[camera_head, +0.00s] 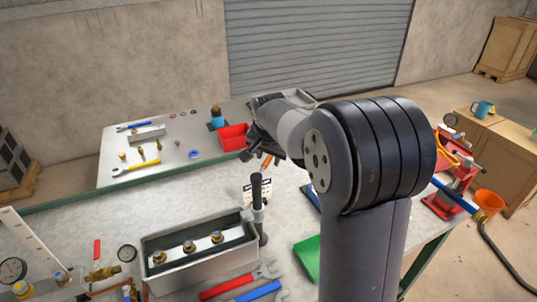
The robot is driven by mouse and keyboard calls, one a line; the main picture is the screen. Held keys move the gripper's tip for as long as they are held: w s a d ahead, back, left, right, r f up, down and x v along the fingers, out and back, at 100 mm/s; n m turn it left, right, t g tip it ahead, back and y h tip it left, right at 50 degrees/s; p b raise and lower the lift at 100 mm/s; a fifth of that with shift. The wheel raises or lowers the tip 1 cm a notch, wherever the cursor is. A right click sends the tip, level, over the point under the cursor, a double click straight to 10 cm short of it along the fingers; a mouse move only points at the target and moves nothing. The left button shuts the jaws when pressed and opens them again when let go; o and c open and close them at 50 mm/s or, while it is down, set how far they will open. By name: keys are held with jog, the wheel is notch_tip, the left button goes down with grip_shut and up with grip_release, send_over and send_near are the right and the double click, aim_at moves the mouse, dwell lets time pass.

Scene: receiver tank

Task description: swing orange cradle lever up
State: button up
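I cannot make out the orange cradle lever for certain. A small orange piece (267,161) shows just below my gripper (256,140), and I cannot tell whether it is the lever. My gripper is dark and small over the far part of the bench, beside a red bin (233,137). Its fingers are partly hidden by my own arm, so their opening and any contact are unclear. A red stand (446,201) with a blue cylinder (455,194) and an orange hose is at the right, partly behind my arm.
A grey tank (200,262) with several brass fittings stands in front, with a dark upright post (257,190) at its right. Red and blue wrenches (258,290) and a green item (307,256) lie nearby. An orange bucket (489,202) is at the right. My arm hides the bench's middle right.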

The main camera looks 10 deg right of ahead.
jog(key=shift+c, duration=0.6)
grip_shut()
